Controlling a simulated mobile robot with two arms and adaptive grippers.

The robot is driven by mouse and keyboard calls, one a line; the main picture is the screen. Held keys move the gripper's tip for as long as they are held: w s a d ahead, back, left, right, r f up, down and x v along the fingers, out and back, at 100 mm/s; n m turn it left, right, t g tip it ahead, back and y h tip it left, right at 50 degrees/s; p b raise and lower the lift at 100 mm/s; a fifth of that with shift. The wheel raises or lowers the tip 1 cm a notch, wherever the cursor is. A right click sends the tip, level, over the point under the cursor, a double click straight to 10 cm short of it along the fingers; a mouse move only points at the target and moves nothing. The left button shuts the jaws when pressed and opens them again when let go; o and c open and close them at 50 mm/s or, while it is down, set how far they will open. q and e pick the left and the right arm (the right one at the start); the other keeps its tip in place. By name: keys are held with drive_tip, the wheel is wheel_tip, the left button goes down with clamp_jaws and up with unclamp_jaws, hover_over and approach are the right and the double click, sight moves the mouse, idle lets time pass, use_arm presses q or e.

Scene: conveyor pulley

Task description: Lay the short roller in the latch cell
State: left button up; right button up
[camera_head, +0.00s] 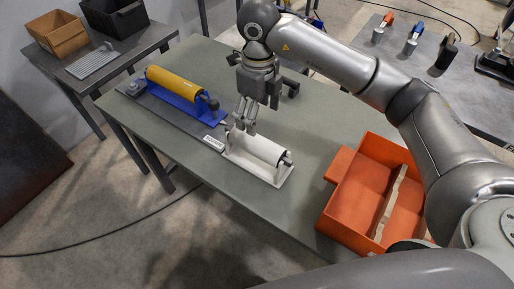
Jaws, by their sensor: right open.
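A yellow roller (171,84) lies in a blue holder (200,112) with a dark knob at its right end, on the left part of the green table. A pale roller (262,148) with a dark end lies in a white cradle (268,176) nearer the table's middle. I cannot tell for sure which roller is the short one or which holder is the latch cell. My right gripper (246,128) points down, open, above and beside the left end of the pale roller. It partly hides that end; contact cannot be told. My left gripper is not in view.
An orange tray (345,197) with a divider stands on the table's right side, partly behind my right arm. A grey plate (186,124) runs under the blue holder. The table is clear in front of the cradle. Side tables hold bins (58,34) and tools (413,42).

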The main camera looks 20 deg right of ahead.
sight(257, 139)
drive_tip(key=f+b, duration=0.1)
drive_tip(key=f, duration=0.1)
drive_tip(key=shift+w+f+b, duration=0.2)
drive_tip(key=shift+f+b, duration=0.2)
drive_tip(key=shift+f, duration=0.55)
wheel_tip(257, 139, down, 4)
drive_tip(key=shift+r+p, duration=0.2)
drive_tip(key=shift+p, duration=0.2)
drive_tip(key=f, duration=0.2)
drive_tip(key=f+p, duration=0.2)
drive_tip(key=f, duration=0.1)
drive_tip(key=shift+w+f, duration=0.25)
drive_tip(key=shift+f, duration=0.4)
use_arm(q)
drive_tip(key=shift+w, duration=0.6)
use_arm(e)
drive_tip(key=shift+c, duration=0.3)
